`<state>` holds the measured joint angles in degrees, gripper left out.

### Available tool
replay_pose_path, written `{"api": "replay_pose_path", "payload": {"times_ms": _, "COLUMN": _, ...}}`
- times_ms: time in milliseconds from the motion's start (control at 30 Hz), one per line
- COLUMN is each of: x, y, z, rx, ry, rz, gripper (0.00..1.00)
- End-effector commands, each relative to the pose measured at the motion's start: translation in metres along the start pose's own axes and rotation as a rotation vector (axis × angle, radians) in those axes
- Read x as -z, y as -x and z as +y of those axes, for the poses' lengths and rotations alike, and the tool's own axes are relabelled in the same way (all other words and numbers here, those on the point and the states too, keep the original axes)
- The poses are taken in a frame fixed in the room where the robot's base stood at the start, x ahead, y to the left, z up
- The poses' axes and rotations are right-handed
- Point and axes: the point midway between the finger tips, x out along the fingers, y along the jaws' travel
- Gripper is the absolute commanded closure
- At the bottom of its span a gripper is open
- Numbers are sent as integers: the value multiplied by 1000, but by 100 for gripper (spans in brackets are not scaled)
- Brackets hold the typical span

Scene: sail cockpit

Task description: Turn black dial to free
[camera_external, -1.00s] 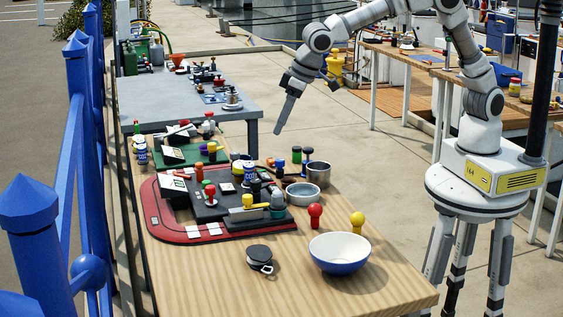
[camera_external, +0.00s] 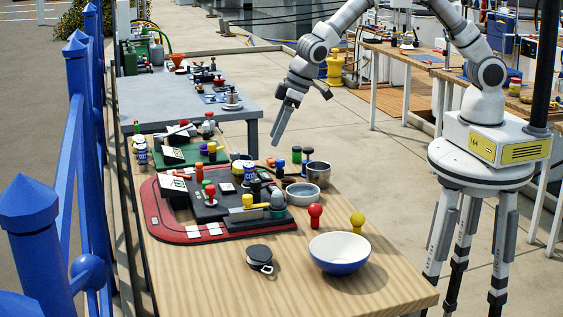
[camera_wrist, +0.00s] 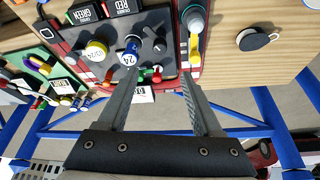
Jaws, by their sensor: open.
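A dark console (camera_external: 228,215) with several coloured knobs sits on a red-edged mat on the wooden table. It also shows at the top of the wrist view (camera_wrist: 172,18). My gripper (camera_external: 277,140) is in the air beyond the console, pointing down. In the wrist view my gripper (camera_wrist: 160,80) has its fingers apart with nothing held between them.
A blue and white bowl (camera_external: 340,262), a black round tin (camera_external: 259,256), a red knob (camera_external: 315,212) and a yellow knob (camera_external: 357,220) stand on the near table. A green board (camera_external: 180,157) lies behind the console. A blue railing (camera_external: 75,180) runs along the left.

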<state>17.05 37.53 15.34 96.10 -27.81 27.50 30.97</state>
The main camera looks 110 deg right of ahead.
Motion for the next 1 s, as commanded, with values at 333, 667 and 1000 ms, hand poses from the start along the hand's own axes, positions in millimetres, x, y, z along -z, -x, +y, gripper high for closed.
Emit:
{"api": "replay_pose_path", "payload": {"times_ms": 333, "x": 0, "y": -63, "z": 0, "rx": 0, "ry": 0, "rz": -2, "gripper": 33}}
{"api": "replay_pose_path", "payload": {"times_ms": 667, "x": 0, "y": -112, "z": 0, "rx": 0, "ry": 0, "rz": -1, "gripper": 33}}
{"api": "replay_pose_path", "payload": {"times_ms": 1000, "x": 0, "y": -131, "z": 0, "rx": -1, "ry": 0, "rz": 1, "gripper": 33}}
